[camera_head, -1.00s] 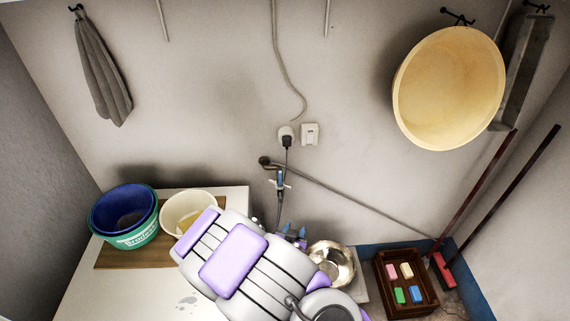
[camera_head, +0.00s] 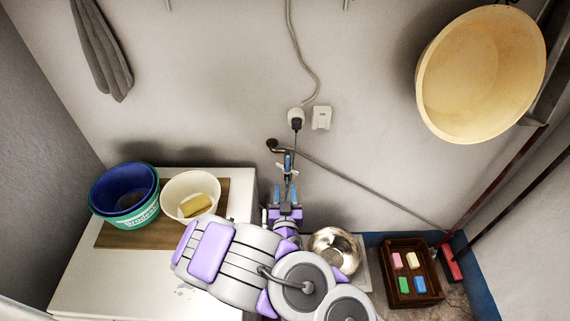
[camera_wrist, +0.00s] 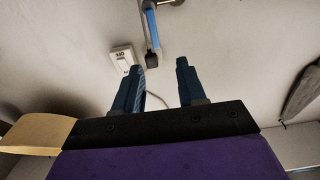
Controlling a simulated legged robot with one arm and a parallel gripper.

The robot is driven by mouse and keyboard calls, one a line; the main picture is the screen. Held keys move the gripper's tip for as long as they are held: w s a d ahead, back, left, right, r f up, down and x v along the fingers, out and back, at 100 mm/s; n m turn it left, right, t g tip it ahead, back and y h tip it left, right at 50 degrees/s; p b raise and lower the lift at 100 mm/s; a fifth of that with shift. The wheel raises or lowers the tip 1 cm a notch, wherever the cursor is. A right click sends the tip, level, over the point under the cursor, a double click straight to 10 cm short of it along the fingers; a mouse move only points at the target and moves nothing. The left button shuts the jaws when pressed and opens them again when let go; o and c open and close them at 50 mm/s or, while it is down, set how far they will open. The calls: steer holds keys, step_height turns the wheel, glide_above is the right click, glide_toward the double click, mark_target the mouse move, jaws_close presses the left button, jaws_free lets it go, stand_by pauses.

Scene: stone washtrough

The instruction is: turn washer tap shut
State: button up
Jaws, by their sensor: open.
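The washer tap (camera_head: 288,165) is on the back wall below the socket, with a blue part and a pale crosspiece. In the wrist view a blue bar with a dark end, which looks like the tap (camera_wrist: 152,28), is at top centre, beyond the fingertips. My gripper (camera_head: 284,191) is open, with its two blue fingers pointing up just below the tap. In the wrist view my gripper (camera_wrist: 160,68) has a clear gap between its fingers and nothing in it. The fingers appear apart from the tap.
A plug sits in the wall socket (camera_head: 296,117), beside a white switch plate (camera_head: 321,118).

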mark_target(288, 161)
steer(key=w+b, duration=0.2)
steer(key=w, duration=0.2)
steer(key=w+b, duration=0.1)
steer(key=w, duration=0.3)
steer(key=w+d+b, duration=0.1)
steer(key=w+b, duration=0.1)
steer(key=w, duration=0.2)
steer(key=shift+w+b, duration=0.25)
steer(key=shift+b, duration=0.1)
steer(key=shift+w+a, duration=0.15)
steer(key=shift+w, duration=0.7)
steer(key=shift+c, duration=0.4)
jaws_close()
